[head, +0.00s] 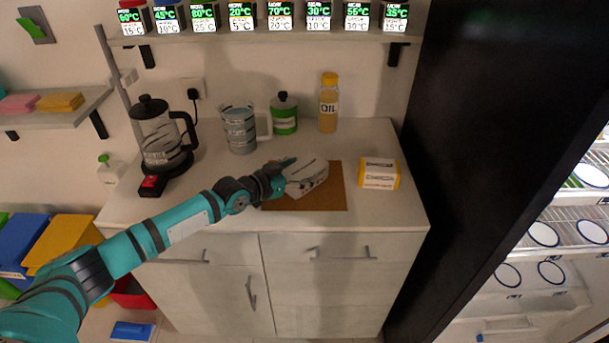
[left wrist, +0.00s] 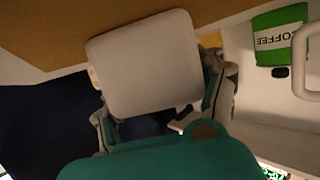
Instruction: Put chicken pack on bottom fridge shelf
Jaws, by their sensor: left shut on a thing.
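A white pack (head: 308,180), likely the chicken pack, is over a brown board (head: 325,199) on the counter; its label is too small to read. My left gripper (head: 281,180) is shut on it from the left. In the left wrist view the pack (left wrist: 150,62) fills the space between the two fingers. I cannot tell whether it still touches the board. The open fridge is at the right, with wire shelves (head: 570,208) and a lowest visible shelf (head: 527,290) bearing white round marks or plates. My right gripper is out of view.
A yellow-and-white box (head: 379,174) stands right of the board. A kettle (head: 160,135), measuring jug (head: 239,128), green coffee jar (head: 284,113) and oil bottle (head: 328,103) stand behind. A dark tall panel (head: 455,150) separates counter and fridge interior. Spice dispensers (head: 242,17) line a shelf above.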

